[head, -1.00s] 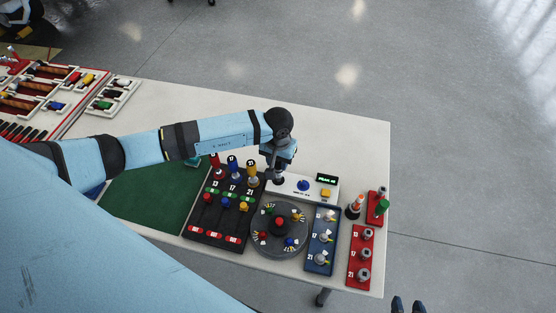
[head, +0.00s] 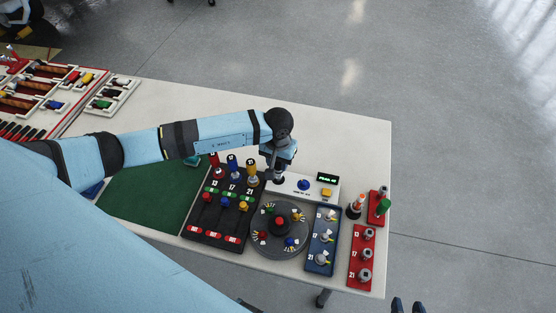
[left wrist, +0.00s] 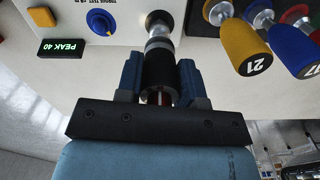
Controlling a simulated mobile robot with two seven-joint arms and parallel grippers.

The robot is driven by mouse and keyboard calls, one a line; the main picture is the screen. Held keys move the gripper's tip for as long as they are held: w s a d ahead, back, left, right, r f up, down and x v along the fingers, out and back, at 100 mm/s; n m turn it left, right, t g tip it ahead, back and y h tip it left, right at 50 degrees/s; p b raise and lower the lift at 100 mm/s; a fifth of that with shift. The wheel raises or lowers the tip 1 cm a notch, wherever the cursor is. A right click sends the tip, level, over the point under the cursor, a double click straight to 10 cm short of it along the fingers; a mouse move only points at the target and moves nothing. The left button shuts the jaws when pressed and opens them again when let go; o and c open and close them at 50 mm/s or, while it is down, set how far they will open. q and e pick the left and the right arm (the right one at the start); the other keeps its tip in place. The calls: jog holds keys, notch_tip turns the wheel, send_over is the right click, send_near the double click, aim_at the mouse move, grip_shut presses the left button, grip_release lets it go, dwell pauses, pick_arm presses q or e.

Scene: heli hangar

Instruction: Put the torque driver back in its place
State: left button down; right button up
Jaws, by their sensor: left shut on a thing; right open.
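My left gripper (left wrist: 160,85) is shut on the torque driver (left wrist: 160,68), which has a black body with a bit of red showing between the fingers and a metal shank. The driver's far end meets a dark round fitting on the white torque tester (left wrist: 75,15). In the head view my left gripper (head: 279,168) is over the tester's left end (head: 290,187), and the arm hides most of the driver. The tester display reads PEAK 40. My right gripper (head: 408,305) shows only dark fingertips at the bottom edge, apart and empty.
A black rack (head: 190,228) holds red, blue and yellow-handled tools behind its rows. A round grey turntable (head: 279,252), a blue socket tray (head: 321,268) and a red socket tray (head: 362,278) stand at the right. A green mat (head: 150,200) is clear. The table's back right is bare.

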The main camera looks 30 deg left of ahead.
pick_arm(q)
jog(key=shift+f+b, duration=0.6)
jog(key=shift+f, duration=0.1)
dwell(0.3)
jog(key=c, duration=0.7)
grip_release()
jog(key=shift+r, duration=0.1)
jog(key=shift+r+p, duration=1.6)
jog(key=shift+r, duration=2.15)
